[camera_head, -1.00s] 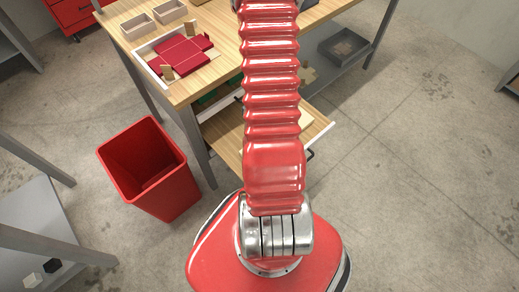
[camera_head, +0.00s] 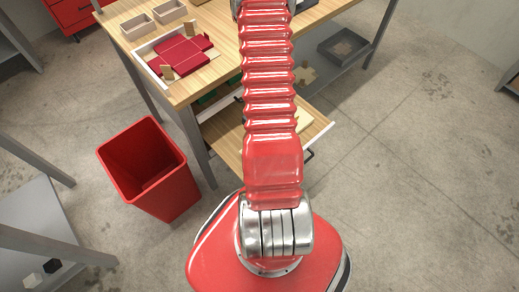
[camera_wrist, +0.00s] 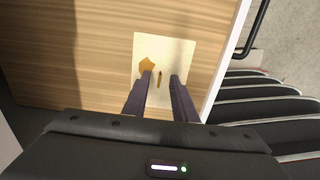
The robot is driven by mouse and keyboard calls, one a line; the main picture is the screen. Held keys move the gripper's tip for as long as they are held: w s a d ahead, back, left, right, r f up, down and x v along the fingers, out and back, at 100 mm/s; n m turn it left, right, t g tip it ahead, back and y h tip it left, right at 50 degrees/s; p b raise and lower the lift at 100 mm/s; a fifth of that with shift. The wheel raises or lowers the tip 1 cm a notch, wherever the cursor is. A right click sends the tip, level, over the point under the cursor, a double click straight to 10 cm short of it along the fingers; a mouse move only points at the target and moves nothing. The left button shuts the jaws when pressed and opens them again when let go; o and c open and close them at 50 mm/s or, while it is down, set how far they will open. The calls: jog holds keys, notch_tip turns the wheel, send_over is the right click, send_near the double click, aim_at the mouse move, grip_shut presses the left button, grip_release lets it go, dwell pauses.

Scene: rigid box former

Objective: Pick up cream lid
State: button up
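The cream lid (camera_wrist: 178,52) is a flat pale rectangle lying in the open wooden drawer, seen in the wrist view. An orange patch (camera_wrist: 147,65) and a small brown upright-looking piece (camera_wrist: 159,78) show on it. My gripper (camera_wrist: 161,75) is open, its two dark fingers apart over the lid's near part, with the brown piece showing between their tips. I cannot tell whether the fingertips touch the lid. In the head view, a strip of the cream lid (camera_head: 304,120) shows beside my arm, which hides the rest and my gripper.
The drawer (camera_head: 226,141) is pulled out below the wooden table (camera_head: 205,87); its white front edge (camera_head: 322,138) and dark handle (camera_wrist: 254,27) are close by. A red bin (camera_head: 170,185) stands at left. A white tray with red panels (camera_head: 181,54) is on the table.

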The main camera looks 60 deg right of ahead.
dwell(0.3)
grip_shut()
dwell(0.3)
